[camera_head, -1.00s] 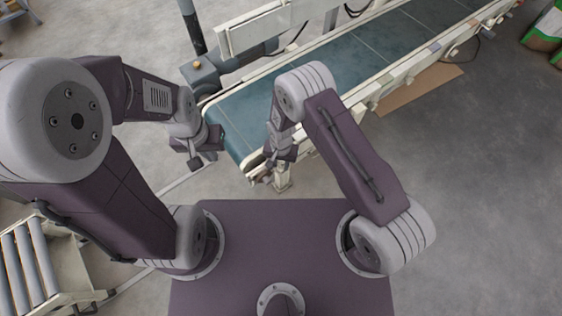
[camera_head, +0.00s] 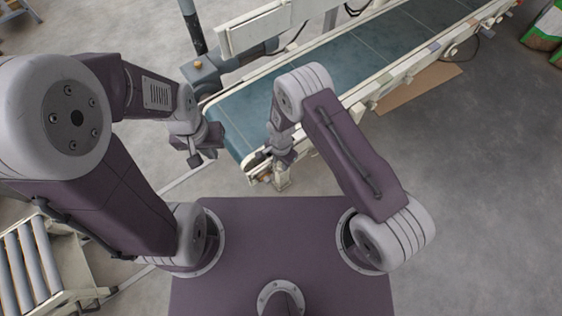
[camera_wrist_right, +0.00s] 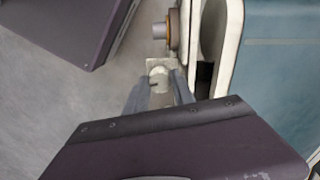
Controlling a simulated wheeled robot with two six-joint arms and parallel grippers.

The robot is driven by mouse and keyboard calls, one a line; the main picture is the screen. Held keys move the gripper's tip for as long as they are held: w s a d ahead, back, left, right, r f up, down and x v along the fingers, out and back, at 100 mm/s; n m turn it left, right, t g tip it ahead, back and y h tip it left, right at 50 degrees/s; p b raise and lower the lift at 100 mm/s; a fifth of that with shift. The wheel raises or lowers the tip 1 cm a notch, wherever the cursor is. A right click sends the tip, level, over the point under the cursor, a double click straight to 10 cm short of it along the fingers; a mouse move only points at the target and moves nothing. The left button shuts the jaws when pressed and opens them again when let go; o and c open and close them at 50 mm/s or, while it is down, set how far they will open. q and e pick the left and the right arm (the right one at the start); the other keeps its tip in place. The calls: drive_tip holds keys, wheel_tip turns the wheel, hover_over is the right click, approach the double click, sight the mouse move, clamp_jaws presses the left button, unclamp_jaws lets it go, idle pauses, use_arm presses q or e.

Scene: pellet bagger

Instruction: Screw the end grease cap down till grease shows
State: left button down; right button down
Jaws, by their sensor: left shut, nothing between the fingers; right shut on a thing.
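The end grease cap (camera_wrist_right: 158,76) is a small pale, rounded piece between the fingers of my right gripper (camera_wrist_right: 160,86) in the right wrist view. It sits against a beige bracket plate at the conveyor's end. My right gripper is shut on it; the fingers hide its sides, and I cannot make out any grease. In the head view my right gripper (camera_head: 282,160) is at the conveyor's near corner, its fingertips too small to tell apart. My left gripper (camera_head: 197,160) is shut and empty, left of the conveyor end and apart from it.
The conveyor's green belt (camera_head: 340,75) runs to the upper right between pale rails. A brass-coloured round fitting (camera_wrist_right: 173,29) is on the frame beyond the cap. A roller stand (camera_head: 60,270) is at lower left.

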sight(281, 164)
idle(0.3)
drive_tip(key=c, duration=1.1)
unclamp_jaws()
drive_tip(key=shift+o, duration=0.2)
wheel_tip(281, 164, up, 9)
drive_tip(key=p, duration=0.2)
drive_tip(key=shift+p, duration=0.3)
